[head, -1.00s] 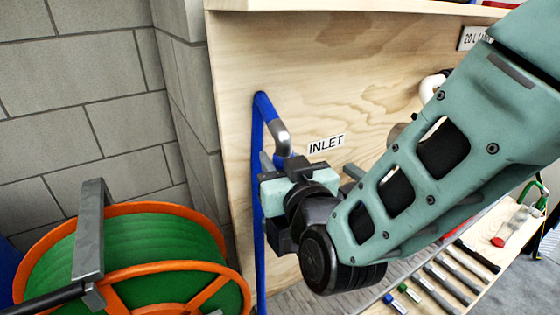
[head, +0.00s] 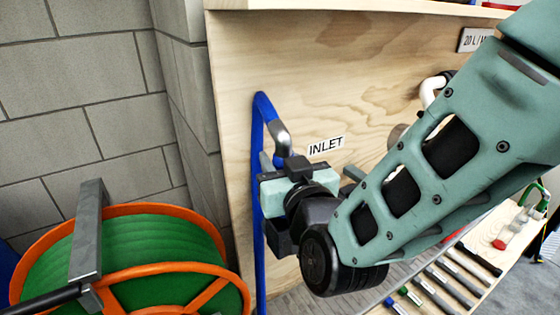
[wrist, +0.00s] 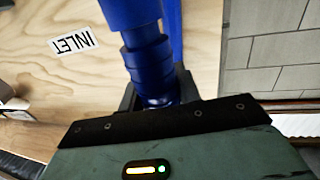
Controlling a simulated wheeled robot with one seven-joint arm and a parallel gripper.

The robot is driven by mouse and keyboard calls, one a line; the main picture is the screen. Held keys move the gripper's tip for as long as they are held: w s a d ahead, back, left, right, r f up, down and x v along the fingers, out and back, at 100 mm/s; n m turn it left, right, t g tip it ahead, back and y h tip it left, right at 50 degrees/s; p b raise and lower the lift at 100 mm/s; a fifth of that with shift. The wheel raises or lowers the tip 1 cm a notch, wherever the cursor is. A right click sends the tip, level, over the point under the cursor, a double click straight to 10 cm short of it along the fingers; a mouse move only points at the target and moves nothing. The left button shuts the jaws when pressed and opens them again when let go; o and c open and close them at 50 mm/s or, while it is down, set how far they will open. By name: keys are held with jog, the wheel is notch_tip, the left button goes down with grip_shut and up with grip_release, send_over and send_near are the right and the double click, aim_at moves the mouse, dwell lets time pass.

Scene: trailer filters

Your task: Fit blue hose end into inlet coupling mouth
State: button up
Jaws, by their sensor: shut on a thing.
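The blue hose end (wrist: 147,58) shows in the wrist view as a stepped blue fitting running down between my jaws. My gripper (head: 281,160) is shut on it; the jaws also show in the wrist view (wrist: 157,92). The gripped tip is hidden behind the gripper body, and my gripper hides it in the head view. A bent silver pipe piece (head: 281,134) comes off the top of a blue line just above my gripper, left of the INLET label (head: 326,146). It seems to be the inlet coupling; its mouth is hidden, so I cannot tell whether the hose end is in it.
An upright wooden panel (head: 330,75) stands close behind my gripper. A hose reel with an orange rim (head: 165,209) and green hose stands at the lower left. A grey block wall (head: 75,90) is behind it. Several tools (head: 450,285) lie on the shelf at the lower right.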

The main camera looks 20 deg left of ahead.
jog(key=shift+f+b, duration=2.95)
jog(key=shift+b, duration=0.25)
jog(key=o, duration=1.1)
jog(key=shift+o, duration=0.2)
jog(key=b+v, duration=1.3)
jog(key=v, duration=0.4)
jog(key=shift+d, duration=0.2)
jog(key=shift+s, duration=0.15)
